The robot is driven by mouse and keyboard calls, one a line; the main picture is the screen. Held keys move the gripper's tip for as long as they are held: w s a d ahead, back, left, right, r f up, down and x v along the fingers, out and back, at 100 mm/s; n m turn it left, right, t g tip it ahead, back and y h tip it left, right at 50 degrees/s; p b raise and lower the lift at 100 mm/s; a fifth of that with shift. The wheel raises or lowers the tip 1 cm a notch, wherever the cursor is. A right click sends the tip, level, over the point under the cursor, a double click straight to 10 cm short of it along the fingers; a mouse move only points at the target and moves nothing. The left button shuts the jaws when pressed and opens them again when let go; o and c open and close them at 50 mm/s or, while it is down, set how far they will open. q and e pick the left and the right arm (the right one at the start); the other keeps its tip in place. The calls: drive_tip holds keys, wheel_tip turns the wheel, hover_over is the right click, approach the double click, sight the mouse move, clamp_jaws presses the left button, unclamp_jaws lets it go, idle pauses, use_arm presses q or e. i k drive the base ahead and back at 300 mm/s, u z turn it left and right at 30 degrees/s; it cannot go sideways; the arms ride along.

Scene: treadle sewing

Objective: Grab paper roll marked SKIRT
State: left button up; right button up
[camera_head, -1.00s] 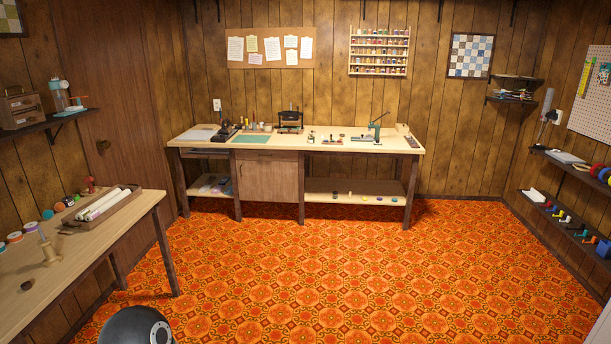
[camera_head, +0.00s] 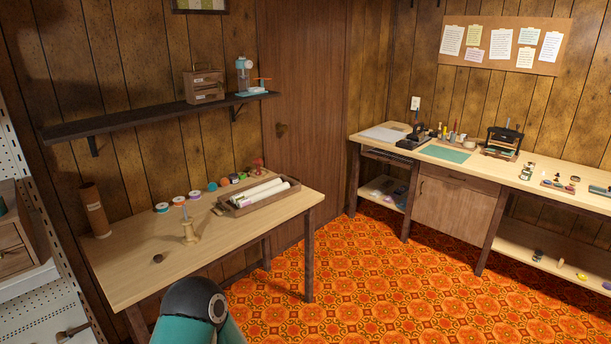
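Several white paper rolls (camera_head: 262,193) lie side by side in a brown tray (camera_head: 238,211) on the wooden table at the left. Any lettering on them is too small to read, so I cannot tell which is marked SKIRT. A brown cylinder (camera_head: 95,210) with a small label stands upright at the table's far left; its label is unreadable. Neither gripper is in view. Part of my own arm, dark and teal, shows at the bottom, in front of the table.
The table (camera_head: 140,272) also holds thread spools (camera_head: 162,207), a wooden stand (camera_head: 189,232) and a small dark object (camera_head: 158,258). A dark shelf (camera_head: 150,118) hangs above it. A workbench (camera_head: 450,170) stands at the back right. The patterned floor (camera_head: 380,290) between is clear.

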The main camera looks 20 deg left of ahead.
sight(234, 199)
drive_tip(key=u, duration=0.6)
drive_tip(key=i, duration=1.3)
drive_tip(key=u, duration=0.7)
drive_tip(key=k, duration=0.6)
drive_tip(key=u, duration=0.2)
drive_tip(key=i, duration=0.7)
drive_tip(key=z, duration=0.15)
